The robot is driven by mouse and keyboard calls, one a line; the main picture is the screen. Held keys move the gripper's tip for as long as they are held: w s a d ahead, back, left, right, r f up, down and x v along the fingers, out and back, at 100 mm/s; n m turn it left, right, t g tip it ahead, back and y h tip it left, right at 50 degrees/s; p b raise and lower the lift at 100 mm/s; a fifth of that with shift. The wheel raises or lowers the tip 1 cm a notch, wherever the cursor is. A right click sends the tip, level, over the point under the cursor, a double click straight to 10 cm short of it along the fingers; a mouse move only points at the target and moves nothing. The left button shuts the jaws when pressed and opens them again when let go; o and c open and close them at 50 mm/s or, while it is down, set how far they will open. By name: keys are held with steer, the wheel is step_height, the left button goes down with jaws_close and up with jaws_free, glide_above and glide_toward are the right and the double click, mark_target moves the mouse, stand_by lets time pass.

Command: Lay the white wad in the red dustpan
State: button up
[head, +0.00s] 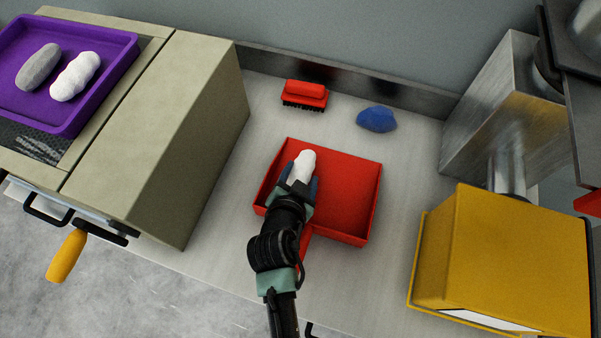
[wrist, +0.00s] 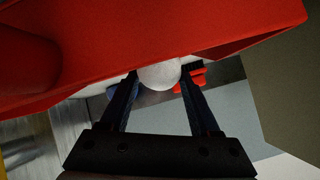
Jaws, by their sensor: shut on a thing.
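The red dustpan (head: 345,200) lies on the light counter, its handle under my arm. A white wad (head: 304,162) is held between the fingertips of my gripper (head: 301,180), over the left part of the dustpan. My gripper is shut on it. In the wrist view the wad (wrist: 159,77) shows as a pale round end between the dark fingers, close to the red dustpan (wrist: 130,50). I cannot tell whether the wad touches the pan floor. Another white wad (head: 75,77) lies on a purple tray at upper left.
The purple tray (head: 112,58) also holds a grey wad (head: 38,67). A red brush (head: 305,95) and a blue lump (head: 377,119) lie behind the dustpan. A beige box-like housing (head: 175,130) stands left, a yellow box (head: 505,265) right. Bare counter surrounds the dustpan.

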steer(key=shift+f, duration=0.15)
steer(key=o, duration=1.4)
steer(key=shift+o, duration=0.2)
steer(key=b+v, duration=0.1)
steer(key=v, duration=1.2)
